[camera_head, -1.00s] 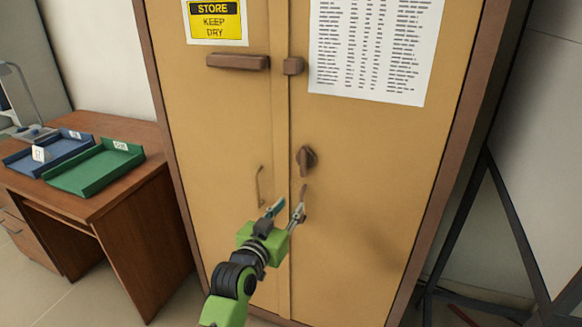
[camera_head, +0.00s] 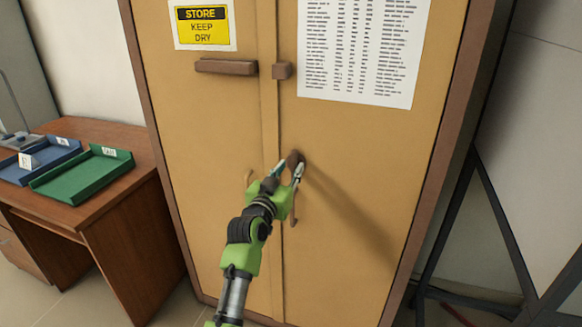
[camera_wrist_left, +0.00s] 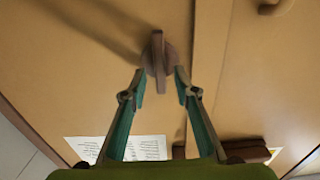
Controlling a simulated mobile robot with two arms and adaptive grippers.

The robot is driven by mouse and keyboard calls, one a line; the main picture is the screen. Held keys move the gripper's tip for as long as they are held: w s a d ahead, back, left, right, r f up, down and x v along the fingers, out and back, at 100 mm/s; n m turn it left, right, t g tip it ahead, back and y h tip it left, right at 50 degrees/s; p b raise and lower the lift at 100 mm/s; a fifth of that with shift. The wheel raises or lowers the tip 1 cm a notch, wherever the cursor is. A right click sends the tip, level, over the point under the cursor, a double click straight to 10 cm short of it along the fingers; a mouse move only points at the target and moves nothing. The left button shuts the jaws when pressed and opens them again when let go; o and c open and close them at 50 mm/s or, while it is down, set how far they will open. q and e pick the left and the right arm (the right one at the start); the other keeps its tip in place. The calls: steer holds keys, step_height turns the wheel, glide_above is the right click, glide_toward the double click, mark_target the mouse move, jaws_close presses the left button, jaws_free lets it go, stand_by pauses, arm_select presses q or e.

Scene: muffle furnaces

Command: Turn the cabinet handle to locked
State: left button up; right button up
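The tan two-door cabinet (camera_head: 345,130) stands in front of me. Its brown turning handle (camera_head: 297,158) is on the right door, close to the seam, and is partly hidden by my left gripper in the head view. In the left wrist view, the turning handle (camera_wrist_left: 158,50) is a round base with a narrow grip bar standing upright in the picture. My left gripper (camera_head: 290,166) is open and empty right in front of it. In the left wrist view, the fingertips (camera_wrist_left: 160,72) are on either side of the bar's lower end, with gaps visible. My right gripper is not in view.
A thin pull handle (camera_head: 294,208) is just below on the right door, another (camera_head: 248,179) on the left door. A brown bar (camera_head: 226,67) and block (camera_head: 281,71) are above. A wooden desk (camera_head: 135,190) with green (camera_head: 84,176) and blue trays stands left; dark metal struts (camera_head: 497,215) right.

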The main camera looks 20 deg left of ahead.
arm_select(q)
steer(key=shift+w, duration=0.85)
jaws_close()
